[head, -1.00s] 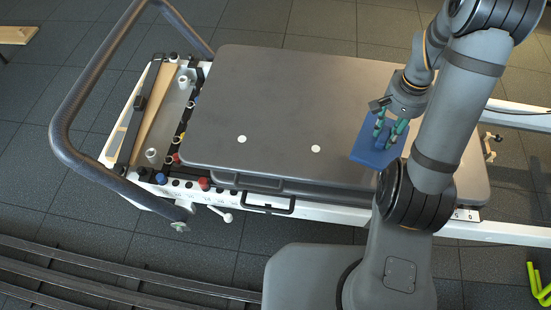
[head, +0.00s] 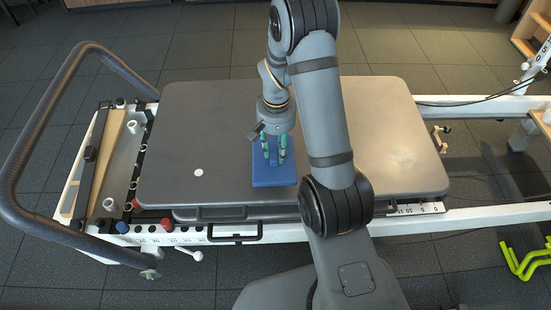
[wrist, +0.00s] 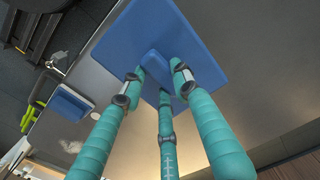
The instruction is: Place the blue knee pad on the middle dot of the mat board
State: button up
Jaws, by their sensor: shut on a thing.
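The blue knee pad (head: 273,179) is a flat square with a raised grip block (wrist: 159,62) on top. In the head view it is over the near middle part of the grey mat board (head: 400,120). My gripper (head: 273,156) has teal fingers and comes down from above. It is shut on the pad's grip block, as the wrist view also shows (wrist: 158,82). One white dot (head: 198,172) shows on the board to the left of the pad. The middle dot is not visible. I cannot tell whether the pad touches the board or is slightly above it.
Another blue object (wrist: 70,103) shows near the board's edge in the wrist view; the head view does not show it. A black handle (head: 235,233) is on the near side. A curved bar (head: 40,120) rises at the left. Green frames (head: 525,260) stand on the floor at right.

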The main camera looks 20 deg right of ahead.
aim_at(276, 159)
jog(key=shift+f+b, duration=0.45)
jog(key=shift+f, duration=1.55)
jog(key=shift+f, duration=0.1)
jog(key=o, duration=1.2)
jog(key=shift+o, duration=0.2)
notch_tip(276, 159, up, 12)
jog(key=p, duration=0.3)
